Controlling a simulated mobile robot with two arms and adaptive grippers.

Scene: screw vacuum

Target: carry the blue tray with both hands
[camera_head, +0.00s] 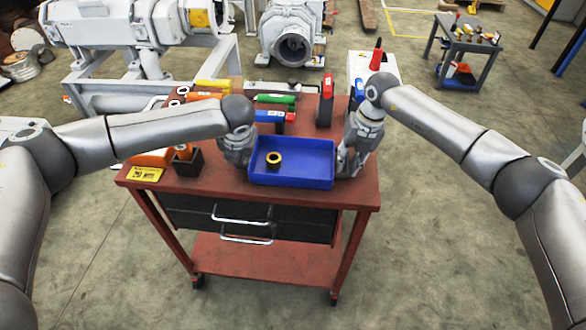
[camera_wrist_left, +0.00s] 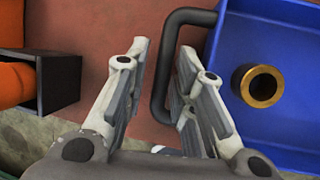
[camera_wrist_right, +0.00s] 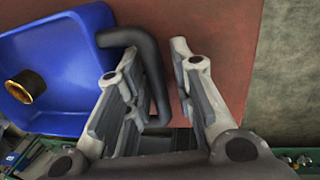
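The blue tray (camera_head: 310,181) sits at the front of the red cart top, with a brass ring-shaped part (camera_head: 274,159) inside. It has a black handle on each short side. My left gripper (camera_head: 240,158) is at the tray's left end. In the left wrist view its open fingers (camera_wrist_left: 162,55) lie on either side of the left handle (camera_wrist_left: 160,75), with gaps. My right gripper (camera_head: 348,160) is at the right end. In the right wrist view its open fingers (camera_wrist_right: 155,52) lie on either side of the right handle (camera_wrist_right: 156,80). I cannot tell how deep the handles sit between the fingers.
The red cart (camera_head: 220,193) also holds a small black box (camera_head: 187,164) left of the tray, and several coloured tools behind it. A red bottle-like object (camera_head: 326,98) stands at the back right. Grey machines stand behind. A small grey table (camera_head: 468,46) stands far right, with open floor between.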

